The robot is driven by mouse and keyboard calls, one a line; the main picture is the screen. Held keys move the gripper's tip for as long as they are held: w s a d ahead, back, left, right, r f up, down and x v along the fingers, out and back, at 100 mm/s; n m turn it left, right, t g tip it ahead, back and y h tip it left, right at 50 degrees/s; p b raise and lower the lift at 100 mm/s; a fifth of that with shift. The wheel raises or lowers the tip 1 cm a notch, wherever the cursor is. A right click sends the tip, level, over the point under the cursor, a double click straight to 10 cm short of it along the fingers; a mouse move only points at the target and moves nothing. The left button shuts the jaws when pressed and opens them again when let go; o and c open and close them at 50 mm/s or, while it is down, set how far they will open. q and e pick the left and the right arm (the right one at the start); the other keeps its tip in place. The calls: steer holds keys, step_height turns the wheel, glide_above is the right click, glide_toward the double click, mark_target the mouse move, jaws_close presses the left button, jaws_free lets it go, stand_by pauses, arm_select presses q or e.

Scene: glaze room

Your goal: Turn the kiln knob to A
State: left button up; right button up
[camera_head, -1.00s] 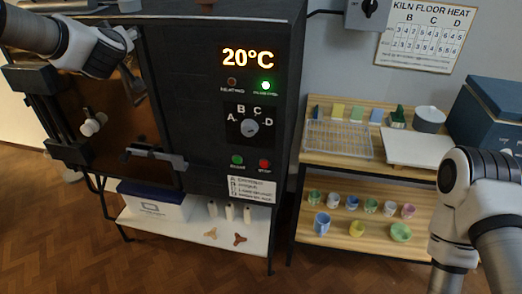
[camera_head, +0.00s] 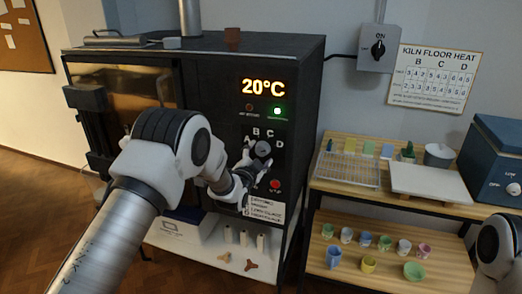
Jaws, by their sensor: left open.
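The kiln (camera_head: 300,90) is a dark box with a glowing 20°C display (camera_head: 263,87). Its round grey knob (camera_head: 262,148) sits on a dark panel below the display, with the letters A, B, C and D arched over it. I cannot make out which letter the knob points to. My left gripper (camera_head: 256,164) is open in front of the panel, with its fingers close to the knob at its left and lower side. I cannot tell whether they touch it. The gripper hides the green button. My right gripper is out of view; only part of that arm shows at the right edge.
A red button (camera_head: 275,184) sits below the knob. A wall switch box (camera_head: 378,48) marked ON and a kiln floor heat chart (camera_head: 433,78) hang behind. A wooden shelf (camera_head: 335,192) with cups and tiles stands right of the kiln.

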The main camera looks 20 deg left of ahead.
arm_select(q)
steer(key=shift+w+a+f, duration=0.15)
steer(key=shift+w, duration=0.45)
steer(key=shift+w+a+f, duration=0.1)
steer(key=shift+w+f, duration=0.05)
steer(key=shift+w, duration=0.45)
steer(key=shift+s+d+r, duration=0.1)
steer(key=shift+s+r, duration=0.05)
steer(key=shift+c, duration=0.7)
steer(key=shift+s, duration=0.1)
steer(key=c, duration=1)
